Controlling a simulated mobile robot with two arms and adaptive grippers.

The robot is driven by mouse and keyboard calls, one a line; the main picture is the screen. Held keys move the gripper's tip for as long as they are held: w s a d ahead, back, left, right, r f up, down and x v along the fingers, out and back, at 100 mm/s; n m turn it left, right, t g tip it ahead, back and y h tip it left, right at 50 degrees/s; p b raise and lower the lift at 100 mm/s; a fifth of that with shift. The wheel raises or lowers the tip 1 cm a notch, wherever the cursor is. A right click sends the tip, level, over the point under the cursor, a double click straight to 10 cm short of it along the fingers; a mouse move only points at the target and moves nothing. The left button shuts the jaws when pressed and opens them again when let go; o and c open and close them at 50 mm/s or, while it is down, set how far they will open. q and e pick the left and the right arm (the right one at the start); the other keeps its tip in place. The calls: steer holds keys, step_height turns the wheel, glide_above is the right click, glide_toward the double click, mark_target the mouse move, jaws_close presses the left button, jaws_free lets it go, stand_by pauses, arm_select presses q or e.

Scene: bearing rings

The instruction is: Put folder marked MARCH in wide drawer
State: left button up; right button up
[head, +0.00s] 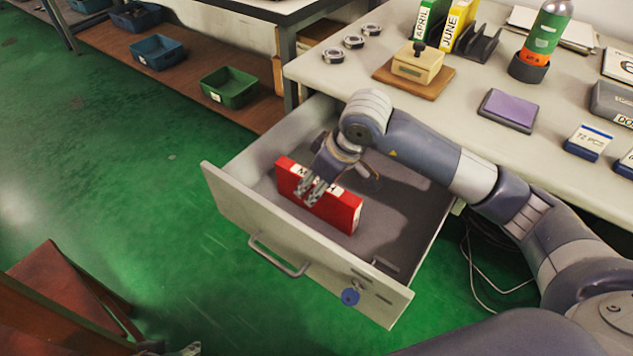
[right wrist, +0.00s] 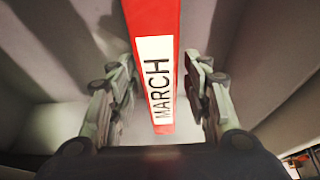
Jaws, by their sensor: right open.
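The red folder (head: 335,206) with a white MARCH label stands on its edge inside the open wide drawer (head: 285,236). In the right wrist view the red folder (right wrist: 152,22) shows its label reading MARCH, between the two fingers. My right gripper (head: 310,191) is over the folder in the drawer. In the right wrist view its fingers (right wrist: 162,110) are apart, one on each side of the folder, with gaps showing. Part of the folder's label is hidden by the right gripper in the head view.
The APRIL folder (head: 427,17) and JUNE folder (head: 456,22) stand on the desk by a black rack (head: 479,45). A wooden stamp block (head: 416,66), a purple pad (head: 508,109) and a bottle (head: 545,35) are also there. Free drawer floor surrounds the red folder.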

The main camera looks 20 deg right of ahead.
steer(key=shift+r, duration=0.1)
steer(key=p+v, duration=0.2)
steer(key=v, duration=0.9)
steer(key=shift+w, duration=0.1)
arm_select(q)
steer(key=shift+s+a+r+g, duration=0.2)
steer(key=shift+s+r+g, duration=0.2)
steer(key=shift+s+r, duration=0.25)
arm_select(e)
steer(key=shift+s+d+r, duration=0.15)
steer(key=shift+s+r, duration=0.1)
steer(key=shift+r, duration=0.3)
arm_select(q)
steer(key=shift+s+f, duration=0.1)
